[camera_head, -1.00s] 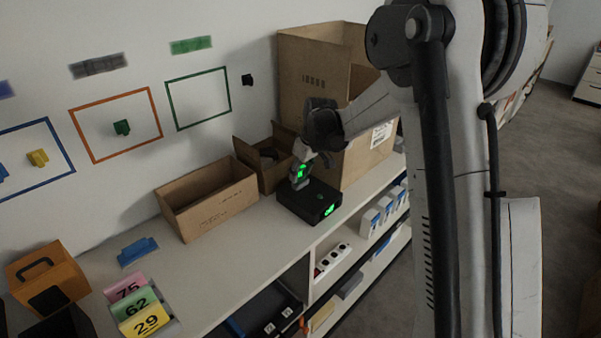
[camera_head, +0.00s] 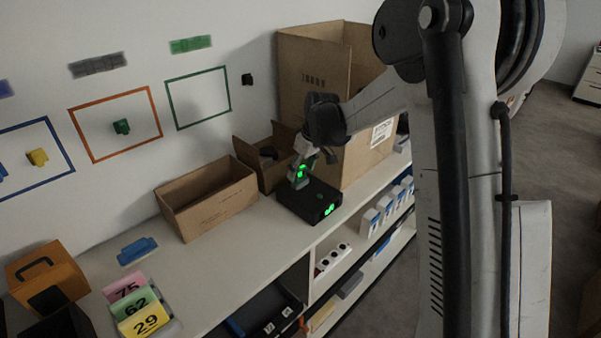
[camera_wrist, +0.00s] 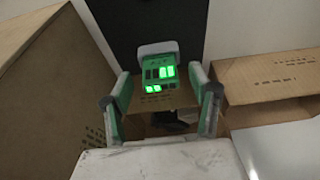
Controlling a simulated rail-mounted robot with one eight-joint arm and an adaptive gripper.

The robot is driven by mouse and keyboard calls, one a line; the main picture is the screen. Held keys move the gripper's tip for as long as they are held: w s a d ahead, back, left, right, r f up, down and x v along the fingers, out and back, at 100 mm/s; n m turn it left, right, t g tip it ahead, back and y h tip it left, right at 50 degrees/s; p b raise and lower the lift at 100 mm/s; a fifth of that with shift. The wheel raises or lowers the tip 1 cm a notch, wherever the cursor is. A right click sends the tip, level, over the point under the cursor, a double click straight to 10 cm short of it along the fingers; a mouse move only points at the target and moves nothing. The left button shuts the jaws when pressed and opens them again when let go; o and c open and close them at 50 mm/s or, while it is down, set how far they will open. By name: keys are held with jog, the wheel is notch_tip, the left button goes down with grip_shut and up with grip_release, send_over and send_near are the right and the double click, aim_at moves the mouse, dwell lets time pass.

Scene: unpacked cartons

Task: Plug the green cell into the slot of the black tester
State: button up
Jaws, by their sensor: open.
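The green cell (camera_head: 299,176) stands upright at the back left of the black tester (camera_head: 308,204), with green lights lit on it. The tester has a lit green display on its front. In the wrist view the cell (camera_wrist: 158,73) has a pale grey end and lit green bars, with the dark tester (camera_wrist: 145,22) beyond it. My gripper (camera_wrist: 160,82) is open, with one finger on each side of the cell and visible gaps between. In the head view my gripper (camera_head: 311,154) is just above the cell. How deep the cell sits in the slot is hidden.
Open cartons stand left of the tester (camera_head: 208,198) and behind it (camera_head: 262,172). A tall carton (camera_head: 365,157) is close behind on the right. A blue piece (camera_head: 137,251) and numbered cards (camera_head: 140,306) lie toward the left.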

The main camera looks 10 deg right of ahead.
jog(key=v, duration=1)
jog(key=s+r+m, duration=0.1)
jog(key=s+r, duration=0.3)
jog(key=s, duration=0.4)
jog(key=s+a+f+m+t+h+b, duration=0.1)
jog(key=s+f+m+t, duration=0.1)
jog(key=s, duration=1.2)
jog(key=s+a+f+m+t+b, duration=0.1)
jog(key=s+m+t+b, duration=0.1)
jog(key=s, duration=1.2)
jog(key=shift+f+m+h, duration=0.35)
jog(key=shift+m+h, duration=0.05)
jog(key=shift+m, duration=0.2)
